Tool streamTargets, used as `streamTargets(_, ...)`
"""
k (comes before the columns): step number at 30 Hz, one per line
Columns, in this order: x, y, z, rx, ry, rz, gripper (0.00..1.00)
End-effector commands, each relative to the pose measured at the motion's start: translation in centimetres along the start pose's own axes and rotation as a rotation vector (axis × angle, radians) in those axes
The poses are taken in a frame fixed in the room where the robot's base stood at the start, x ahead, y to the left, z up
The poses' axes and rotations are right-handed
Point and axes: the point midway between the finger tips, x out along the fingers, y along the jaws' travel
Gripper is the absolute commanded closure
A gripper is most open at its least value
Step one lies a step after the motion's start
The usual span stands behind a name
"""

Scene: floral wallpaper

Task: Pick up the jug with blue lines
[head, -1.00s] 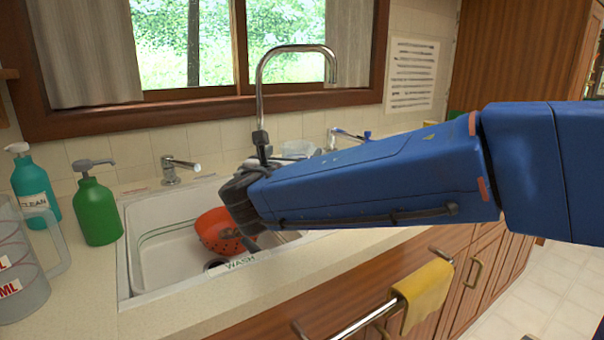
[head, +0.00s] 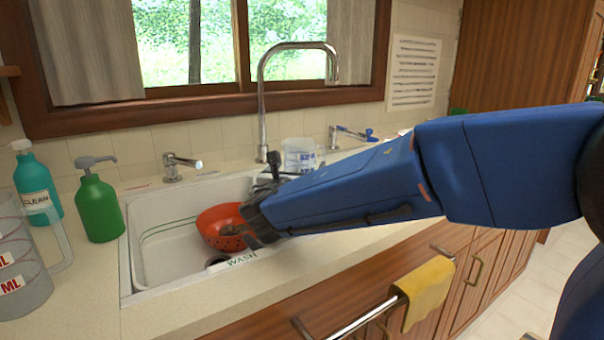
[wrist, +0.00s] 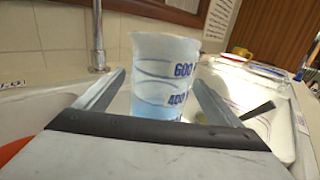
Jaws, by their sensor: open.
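The jug with blue lines (wrist: 165,75) is a translucent pale cup with blue lines and numbers such as 600 and 400. In the head view the jug (head: 299,155) stands upright behind my gripper, by the sink's right back, its lower part hidden. My gripper (head: 256,198) is over the sink's right side, open and empty. In the wrist view my gripper (wrist: 158,84) points at the jug, one finger on each side of it in the picture. I cannot tell whether the jug is between the fingers or just beyond them. The gripper body hides the jug's base.
An orange colander (head: 222,226) lies in the white sink (head: 150,272) beside my gripper. A tall tap (head: 262,110) rises behind. Green (head: 98,206) and teal (head: 36,182) bottles and a clear jug with red labels (head: 25,265) stand left.

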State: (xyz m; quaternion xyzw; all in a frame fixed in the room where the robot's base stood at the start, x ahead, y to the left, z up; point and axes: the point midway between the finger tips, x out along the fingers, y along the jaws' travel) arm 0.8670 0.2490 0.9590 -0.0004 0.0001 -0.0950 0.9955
Motion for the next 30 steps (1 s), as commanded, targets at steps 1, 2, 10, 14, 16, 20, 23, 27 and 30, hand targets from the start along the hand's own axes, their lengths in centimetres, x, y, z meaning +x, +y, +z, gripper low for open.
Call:
streamTargets(1, 0.8, -0.1, 0.0, 0.0, 0.0, -0.003, 0.12)
streamTargets(2, 1.1, -0.1, 0.0, 0.0, 0.0, -0.003, 0.12)
streamTargets(10, 1.8, 0.0, 0.0, 0.001, 0.0, 0.0, 0.12)
streamTargets(14, 1.8, 0.0, 0.0, 0.001, 0.0, 0.0, 0.33)
streamTargets(16, 1.8, 0.0, 0.0, 0.001, 0.0, 0.0, 0.5)
streamTargets(20, 1.8, 0.0, 0.1, 0.001, -0.001, 0.0, 0.71)
streamTargets(23, 1.8, 0.0, 0.1, 0.001, -0.001, 0.0, 0.71)
streamTargets(27, 1.8, 0.0, 0.5, 0.002, -0.001, 0.0, 0.71)
streamTargets(30, 1.8, -0.1, 1.5, 0.004, -0.002, -0.001, 0.71)
